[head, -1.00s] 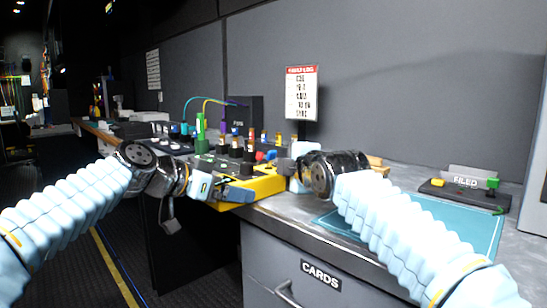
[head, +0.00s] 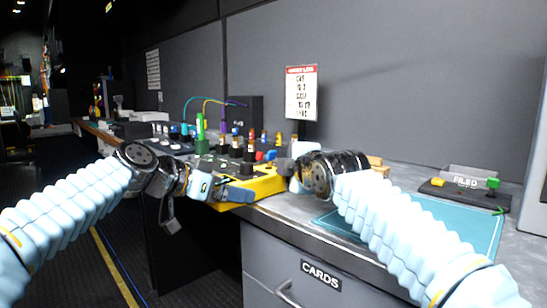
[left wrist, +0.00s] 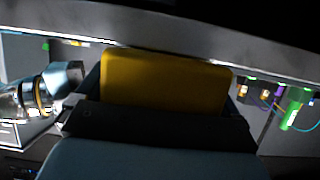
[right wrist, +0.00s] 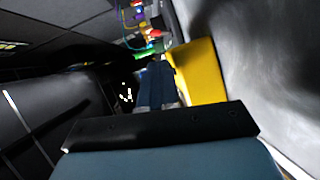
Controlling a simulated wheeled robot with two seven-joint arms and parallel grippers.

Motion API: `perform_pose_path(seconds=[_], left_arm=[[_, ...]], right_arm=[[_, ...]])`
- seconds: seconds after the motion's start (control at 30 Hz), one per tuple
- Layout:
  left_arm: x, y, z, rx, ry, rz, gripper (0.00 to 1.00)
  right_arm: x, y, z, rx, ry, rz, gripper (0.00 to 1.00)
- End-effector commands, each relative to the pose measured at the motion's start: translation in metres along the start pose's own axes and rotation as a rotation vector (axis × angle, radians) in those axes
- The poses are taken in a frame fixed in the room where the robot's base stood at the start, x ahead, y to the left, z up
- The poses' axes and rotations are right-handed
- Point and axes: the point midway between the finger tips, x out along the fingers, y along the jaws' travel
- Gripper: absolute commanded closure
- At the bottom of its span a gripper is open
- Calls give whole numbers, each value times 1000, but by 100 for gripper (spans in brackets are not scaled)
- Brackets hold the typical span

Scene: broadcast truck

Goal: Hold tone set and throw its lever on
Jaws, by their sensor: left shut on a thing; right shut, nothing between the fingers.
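The tone set appears as a yellow box (head: 262,187) at the front edge of the counter in the head view. Its yellow body (left wrist: 165,82) fills the gap between my left fingers in the left wrist view. My left gripper (head: 236,194) is shut on its near left side. My right gripper (head: 284,168) is shut and empty, close to the right end of the set. In the right wrist view its closed blue fingers (right wrist: 157,85) are beside the yellow body (right wrist: 203,72); I cannot tell whether they touch. I cannot make out the lever clearly.
Several colored plugs and cables stand on a panel (head: 200,146) behind the set. A sign (head: 301,92) stands at the back. A teal mat (head: 470,222) and a black "FILED" holder (head: 465,189) are on the right. A "CARDS" drawer (head: 300,265) is below the counter.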

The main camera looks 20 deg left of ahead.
Motion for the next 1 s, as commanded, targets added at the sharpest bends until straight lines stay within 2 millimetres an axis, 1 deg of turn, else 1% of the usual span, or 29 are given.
perform_pose_path(seconds=[0.67, 1.0], left_arm=[[0, 0, 0, 0, 0, 1, 47], [0, 0, 0, 0, 0, 0, 47]], right_arm=[[0, 0, 0, 0, 0, 0, 100], [7, 4, -4, 0, 0, 0, 100]])
